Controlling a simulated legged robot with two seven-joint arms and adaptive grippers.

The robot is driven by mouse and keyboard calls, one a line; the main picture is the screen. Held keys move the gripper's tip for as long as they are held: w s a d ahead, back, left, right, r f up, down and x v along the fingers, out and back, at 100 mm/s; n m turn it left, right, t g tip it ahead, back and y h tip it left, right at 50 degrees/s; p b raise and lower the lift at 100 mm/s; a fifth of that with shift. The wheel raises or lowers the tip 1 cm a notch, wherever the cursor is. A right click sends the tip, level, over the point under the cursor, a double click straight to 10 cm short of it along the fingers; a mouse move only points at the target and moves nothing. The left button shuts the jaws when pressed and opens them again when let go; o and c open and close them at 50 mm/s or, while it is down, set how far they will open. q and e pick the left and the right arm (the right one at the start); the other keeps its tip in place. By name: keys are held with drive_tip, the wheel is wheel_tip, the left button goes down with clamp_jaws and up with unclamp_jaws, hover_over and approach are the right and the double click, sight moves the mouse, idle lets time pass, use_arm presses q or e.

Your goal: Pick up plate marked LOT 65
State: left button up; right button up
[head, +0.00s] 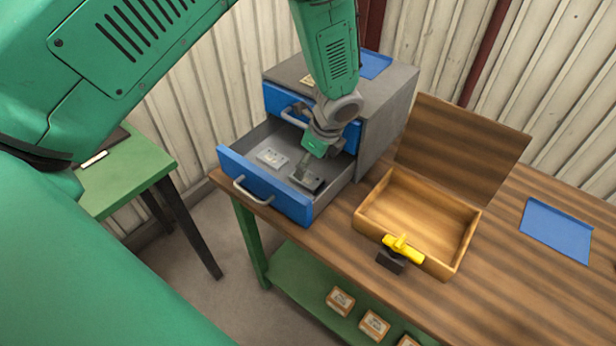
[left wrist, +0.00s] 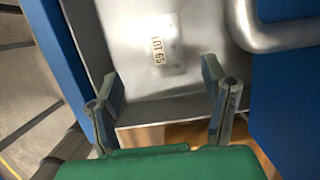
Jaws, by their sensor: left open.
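The plate marked LOT 65 (left wrist: 155,45) is a small light grey metal plate lying flat in the open lower drawer. It also shows in the head view (head: 272,157), where its marking is too small to read. My left gripper (head: 306,180) reaches down into the drawer, to the right of the plate. In the left wrist view, the open fingers (left wrist: 161,74) stand apart with nothing between them, and the plate lies beyond their tips. My right gripper is not in view.
The blue-fronted drawer (head: 262,187) is pulled out of the grey cabinet (head: 388,110); the upper drawer's handle (head: 293,117) is close to my arm. An open wooden box (head: 420,222) with a yellow-handled latch (head: 403,248) stands on the workbench. A blue sheet (head: 557,229) lies right.

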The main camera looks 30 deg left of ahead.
sight(308, 178)
use_arm(q)
drive_tip(key=shift+w+x, duration=0.25)
drive_tip(key=shift+x, duration=0.75)
drive_tip(key=x, duration=0.2)
drive_tip(key=p+x, duration=0.1)
drive_tip(key=x, duration=0.2)
drive_tip(key=shift+w+d, duration=0.1)
drive_tip(key=shift+d, duration=0.1)
drive_tip(key=c, duration=1.4)
